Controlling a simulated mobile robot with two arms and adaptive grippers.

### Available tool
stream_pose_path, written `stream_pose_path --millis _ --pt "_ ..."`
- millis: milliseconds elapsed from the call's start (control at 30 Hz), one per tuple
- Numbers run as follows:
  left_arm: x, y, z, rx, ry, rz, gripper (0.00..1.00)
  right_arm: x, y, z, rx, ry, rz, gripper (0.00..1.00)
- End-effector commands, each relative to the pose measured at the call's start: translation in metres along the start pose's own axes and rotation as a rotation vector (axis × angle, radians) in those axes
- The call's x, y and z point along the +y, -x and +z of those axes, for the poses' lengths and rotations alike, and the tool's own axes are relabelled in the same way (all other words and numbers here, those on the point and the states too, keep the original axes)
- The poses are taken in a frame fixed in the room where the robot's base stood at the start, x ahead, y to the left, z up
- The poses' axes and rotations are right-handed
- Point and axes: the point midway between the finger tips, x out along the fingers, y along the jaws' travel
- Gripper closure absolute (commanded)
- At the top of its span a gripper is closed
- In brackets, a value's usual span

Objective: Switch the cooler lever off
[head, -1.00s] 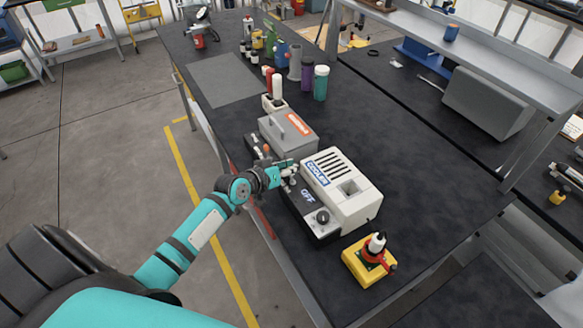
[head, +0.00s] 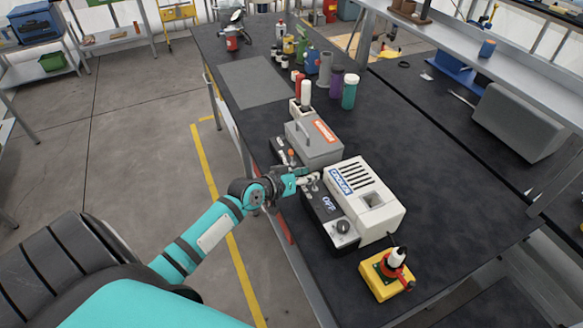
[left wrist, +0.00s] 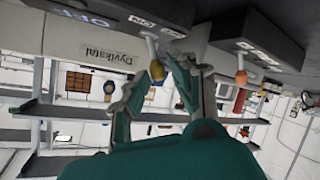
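The cooler (head: 383,215) is a cream box with slots on top and a blue label. In the left wrist view, the picture is upside down and the cooler lever (left wrist: 156,70) shows as a pale rod with a yellowish tip. The fingers of my left gripper (left wrist: 159,80) are apart, with the lever tip between them. Contact is unclear. My right gripper is out of view.
A grey machine with an orange label (head: 316,148) stands just beyond the cooler; its orange-tipped lever (left wrist: 241,76) is close to my gripper. A yellow box with a red-and-black switch (head: 386,275) stands nearer. Bottles stand farther back. The dark tabletop right of the cooler is clear.

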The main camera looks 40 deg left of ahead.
Motion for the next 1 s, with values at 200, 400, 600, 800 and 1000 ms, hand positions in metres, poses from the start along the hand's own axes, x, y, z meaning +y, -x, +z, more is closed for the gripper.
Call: stream_pose_path --millis 200,400,600,800,1000 --pt "-0.002 0.050 0.002 -0.004 -0.003 -0.003 0.75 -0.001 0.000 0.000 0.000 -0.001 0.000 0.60" --pt "-0.003 0.085 0.002 -0.004 -0.001 -0.004 0.75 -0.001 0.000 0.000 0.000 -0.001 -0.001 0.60" --pt "-0.002 0.098 0.001 -0.001 0.000 -0.002 0.75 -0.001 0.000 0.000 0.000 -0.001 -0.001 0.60" --pt "-0.002 0.099 0.001 0.000 0.001 -0.002 0.75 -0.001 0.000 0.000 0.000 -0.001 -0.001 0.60" --pt "-0.002 0.099 0.001 -0.001 0.001 -0.002 0.75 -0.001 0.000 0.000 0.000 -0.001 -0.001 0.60"
